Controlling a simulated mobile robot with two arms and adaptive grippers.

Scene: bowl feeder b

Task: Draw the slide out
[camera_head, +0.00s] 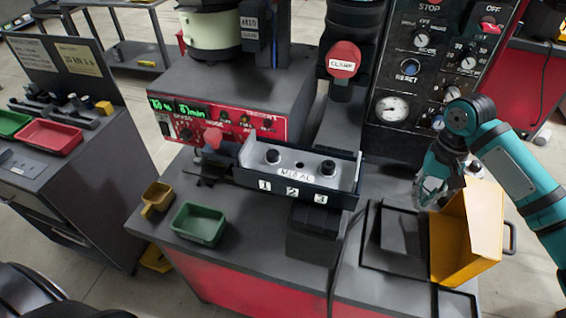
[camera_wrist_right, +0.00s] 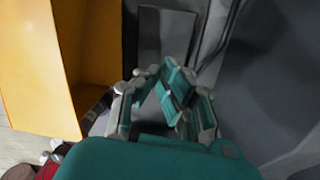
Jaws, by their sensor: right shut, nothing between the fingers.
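A grey metal slide tray (camera_head: 338,170) with dark round knobs and a label sits at the bench's middle, above a front plate (camera_head: 290,190) marked 1, 2, 3. A red ball knob (camera_head: 212,139) stands at its left end. I cannot tell from this view how far the slide is in or out. My right gripper (camera_head: 428,192) is far to the right of the slide, beside the yellow bin. In the right wrist view its fingers (camera_wrist_right: 165,82) are shut and empty. My left gripper is not in view.
The open yellow bin (camera_head: 478,235) stands at the bench's right edge, close to my right gripper. A green bin (camera_head: 198,224) and a small ochre bin (camera_head: 157,196) stand at the front left. A control panel (camera_head: 432,60) rises behind.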

